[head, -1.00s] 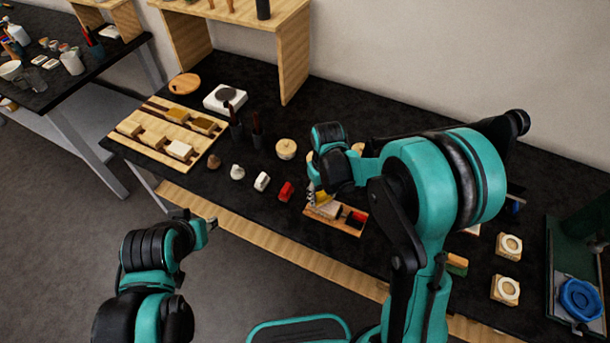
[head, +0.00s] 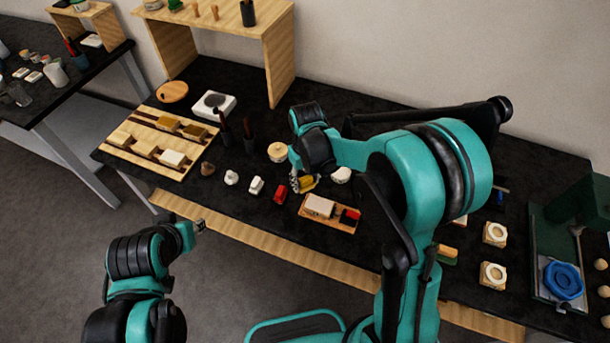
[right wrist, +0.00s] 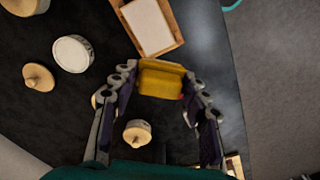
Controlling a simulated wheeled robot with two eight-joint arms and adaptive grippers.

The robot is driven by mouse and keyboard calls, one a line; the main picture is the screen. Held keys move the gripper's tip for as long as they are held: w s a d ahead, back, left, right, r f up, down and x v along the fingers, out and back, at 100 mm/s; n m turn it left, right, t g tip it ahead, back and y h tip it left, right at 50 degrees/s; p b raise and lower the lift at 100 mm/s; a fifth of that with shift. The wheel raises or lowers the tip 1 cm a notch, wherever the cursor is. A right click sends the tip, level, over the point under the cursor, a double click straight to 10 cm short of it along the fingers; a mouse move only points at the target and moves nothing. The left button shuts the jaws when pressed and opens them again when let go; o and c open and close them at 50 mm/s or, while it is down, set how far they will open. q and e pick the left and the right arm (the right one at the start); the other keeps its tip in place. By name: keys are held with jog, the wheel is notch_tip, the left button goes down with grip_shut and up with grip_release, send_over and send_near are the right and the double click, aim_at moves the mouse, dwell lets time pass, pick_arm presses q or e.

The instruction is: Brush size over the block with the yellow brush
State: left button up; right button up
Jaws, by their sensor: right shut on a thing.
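My right gripper (head: 303,181) is shut on the yellow brush (right wrist: 162,78), which spans between its fingertips in the right wrist view. The yellow of the brush also shows at the gripper in the head view. The pale block (head: 320,206) lies in a small wooden tray (head: 345,228), with a red and dark item at the tray's right end. The gripper and brush are just behind and left of the block, apart from it. The block shows in the right wrist view (right wrist: 148,26), beyond the brush. My left gripper (head: 199,226) hangs in front of the table; its jaws are too small to read.
A red item (head: 280,193), a white item (head: 256,186) and other small pieces stand in a row left of the tray. A wooden rack (head: 160,142) holds several blocks. A round wooden-lidded pot (head: 278,152) stands behind. Pale square blocks (head: 493,274) sit at right.

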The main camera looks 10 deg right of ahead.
jog(key=shift+r+p, duration=0.45)
jog(key=shift+r, duration=0.5)
